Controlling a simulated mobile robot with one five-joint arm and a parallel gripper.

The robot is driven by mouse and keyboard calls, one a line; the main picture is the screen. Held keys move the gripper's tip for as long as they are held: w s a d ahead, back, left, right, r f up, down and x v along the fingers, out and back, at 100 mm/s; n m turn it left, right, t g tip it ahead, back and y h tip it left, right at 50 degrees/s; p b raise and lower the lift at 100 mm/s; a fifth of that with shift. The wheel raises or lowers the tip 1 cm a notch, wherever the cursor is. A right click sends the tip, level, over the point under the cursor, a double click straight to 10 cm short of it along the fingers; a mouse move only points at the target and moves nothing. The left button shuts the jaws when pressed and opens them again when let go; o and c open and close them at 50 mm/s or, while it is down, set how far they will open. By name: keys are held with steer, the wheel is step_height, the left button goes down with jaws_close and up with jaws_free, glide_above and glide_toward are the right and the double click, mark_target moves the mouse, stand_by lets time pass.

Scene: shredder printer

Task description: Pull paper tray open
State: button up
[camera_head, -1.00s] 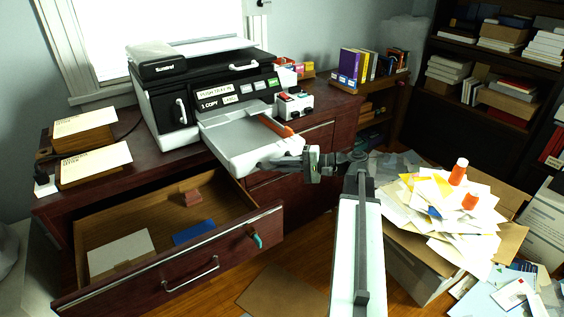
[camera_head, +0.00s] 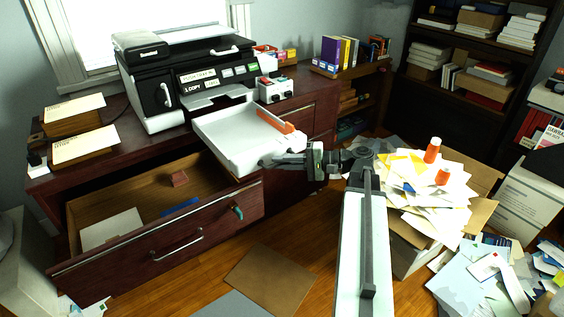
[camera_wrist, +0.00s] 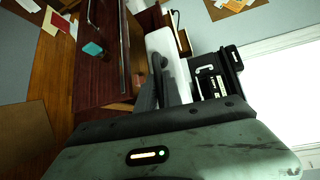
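The white paper tray (camera_head: 232,138) sticks far out of the front of the black and white printer (camera_head: 185,80), over the open desk drawer. An orange piece (camera_head: 276,121) lies along its right side. My gripper (camera_head: 268,161) is at the tray's front edge, low and right of its middle, and appears shut on it. In the wrist view, the two dark fingers of my gripper (camera_wrist: 160,68) lie close together against the white tray (camera_wrist: 164,42). The exact grip on the edge is hidden.
A wooden drawer (camera_head: 165,243) stands open below the tray, with a teal tag on its front. A box heaped with papers (camera_head: 425,200) stands right of my arm. Flat brown cardboard (camera_head: 262,278) lies on the floor. Bookshelves stand at the back right.

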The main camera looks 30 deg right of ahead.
steer(key=o, duration=0.4)
steer(key=shift+d, duration=0.15)
steer(key=p+v, duration=0.1)
steer(key=v, duration=0.6)
steer(key=shift+s+d, duration=0.2)
steer(key=shift+d, duration=0.05)
